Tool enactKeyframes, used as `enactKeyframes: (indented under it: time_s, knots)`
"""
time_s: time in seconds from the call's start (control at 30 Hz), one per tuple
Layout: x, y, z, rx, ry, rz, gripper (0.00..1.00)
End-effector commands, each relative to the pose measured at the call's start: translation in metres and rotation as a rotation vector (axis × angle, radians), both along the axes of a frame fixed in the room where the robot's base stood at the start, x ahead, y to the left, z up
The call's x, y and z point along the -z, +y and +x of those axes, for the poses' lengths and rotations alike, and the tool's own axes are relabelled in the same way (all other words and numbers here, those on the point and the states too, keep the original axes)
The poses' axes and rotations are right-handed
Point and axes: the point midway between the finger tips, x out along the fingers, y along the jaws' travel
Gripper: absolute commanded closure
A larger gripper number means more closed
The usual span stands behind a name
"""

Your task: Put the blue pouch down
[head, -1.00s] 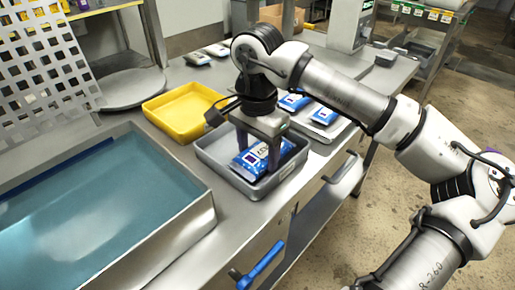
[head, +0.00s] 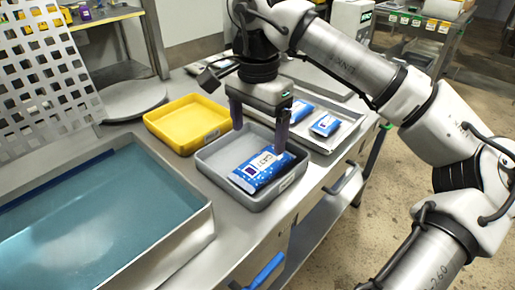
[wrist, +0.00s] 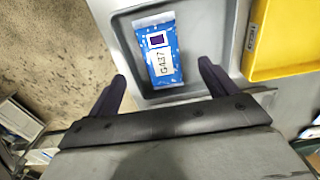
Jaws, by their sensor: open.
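The blue pouch (head: 262,168), with a white label reading G437, lies flat in the grey tray (head: 212,172) on the steel counter. In the wrist view the pouch (wrist: 158,52) lies beyond my fingertips, inside the tray (wrist: 122,28). My gripper (head: 260,140) is open and empty above the tray. Its two fingers point down over the pouch, apart from it. In the wrist view my gripper (wrist: 162,80) shows a wide empty gap between its fingers.
A yellow tray (head: 160,127) stands beside the grey tray. Behind it a metal tray (head: 345,128) holds more blue pouches (head: 325,124). A water-filled steel basin (head: 200,225) is at left. A perforated panel (head: 45,80) stands over its far side.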

Motion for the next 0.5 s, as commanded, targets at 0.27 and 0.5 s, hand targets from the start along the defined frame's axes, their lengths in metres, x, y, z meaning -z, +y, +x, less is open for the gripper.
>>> enactKeyframes:
  time_s: [0.27,0.5]
  knots:
    - [-0.035,0.000,0.000,0.001,-0.001,-0.001,0.15]
    - [-0.039,0.000,0.000,0.000,0.000,0.000,0.15]
